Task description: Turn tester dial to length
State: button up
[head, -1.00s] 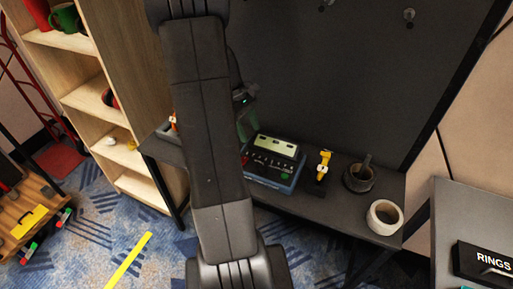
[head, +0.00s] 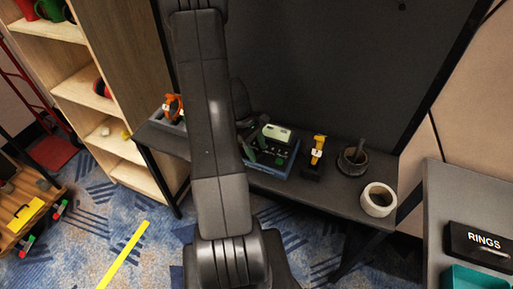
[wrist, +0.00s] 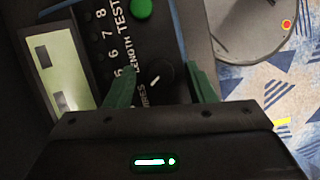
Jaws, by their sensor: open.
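The tester (head: 276,133) sits on the dark bench in the head view, partly hidden by my arm and gripper. In the wrist view its pale screen (wrist: 57,65) is at the left, with a row of numbers, a green TEST button (wrist: 141,9) and a LENGTH label (wrist: 126,54). The black dial (wrist: 165,70) has a white pointer mark slanting toward the lower left, near a partly hidden label ending in "RES". My gripper (wrist: 161,70) is open, its green fingers on either side of the dial. I cannot tell whether they touch it.
A yellow tool on a black stand (head: 318,152), a dark pot (head: 352,160) and a pale roll (head: 378,199) stand right of the tester. An orange item (head: 172,106) is on the bench's left part. A dark panel (head: 310,60) rises behind.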

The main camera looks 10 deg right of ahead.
jog(key=c, duration=1)
jog(key=shift+m, duration=0.4)
jog(key=m+y, duration=0.1)
jog(key=m, duration=0.1)
jog(key=shift+w+d+m+g, duration=0.1)
jog(key=shift+m+g, duration=0.2)
jog(key=m, duration=0.2)
jog(key=m+y, duration=0.1)
jog(key=shift+d+m+g+y, duration=0.1)
jog(key=shift+m+g+y, duration=0.2)
jog(key=shift+m, duration=0.1)
jog(key=m+y, duration=0.1)
jog(key=m, duration=0.2)
jog(key=m+y+b, duration=0.1)
jog(key=m, duration=0.2)
jog(key=shift+d+m+y, duration=0.15)
jog(key=shift+m+y, duration=0.15)
jog(key=shift+m, duration=0.1)
